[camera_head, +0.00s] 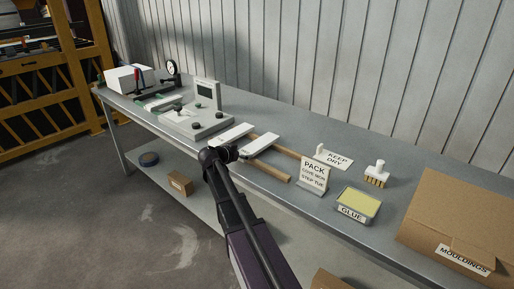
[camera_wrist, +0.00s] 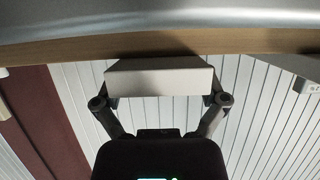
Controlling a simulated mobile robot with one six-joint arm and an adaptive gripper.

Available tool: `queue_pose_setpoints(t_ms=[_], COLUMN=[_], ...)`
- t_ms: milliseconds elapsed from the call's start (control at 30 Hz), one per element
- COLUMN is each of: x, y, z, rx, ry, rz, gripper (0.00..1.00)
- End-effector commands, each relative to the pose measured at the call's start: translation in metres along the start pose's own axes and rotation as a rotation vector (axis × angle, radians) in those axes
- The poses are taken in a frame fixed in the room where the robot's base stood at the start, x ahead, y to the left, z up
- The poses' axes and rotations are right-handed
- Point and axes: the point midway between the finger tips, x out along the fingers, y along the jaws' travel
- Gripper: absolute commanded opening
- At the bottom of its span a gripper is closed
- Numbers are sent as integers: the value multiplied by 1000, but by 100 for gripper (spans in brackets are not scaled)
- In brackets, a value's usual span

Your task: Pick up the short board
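Two short white boards lie side by side on the bench in the head view, one left (camera_head: 232,134) and one right (camera_head: 261,143). In the wrist view, a pale board end (camera_wrist: 160,78) fills the space between the two fingers of my gripper (camera_wrist: 160,88). The fingers are spread wide, one at each side of it. The fingertips are partly hidden, so I cannot tell whether they press on the board.
Wooden strips (camera_head: 284,151) lie beside the boards. A grey fixture (camera_head: 190,123) stands to the left.

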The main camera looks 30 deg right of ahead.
Motion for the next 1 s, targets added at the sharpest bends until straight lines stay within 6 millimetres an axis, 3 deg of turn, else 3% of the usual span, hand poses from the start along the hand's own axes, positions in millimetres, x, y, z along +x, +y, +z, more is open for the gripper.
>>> queue_pose_setpoints(t_ms=[33, 67, 567, 1000], x=[0, 0, -2, -16], y=[0, 0, 0, 0], z=[0, 0, -6, -40], rx=[0, 0, 0, 0], ry=[-1, -1, 0, 1], rz=[0, 0, 1, 1], gripper=[38, 31, 31, 31])
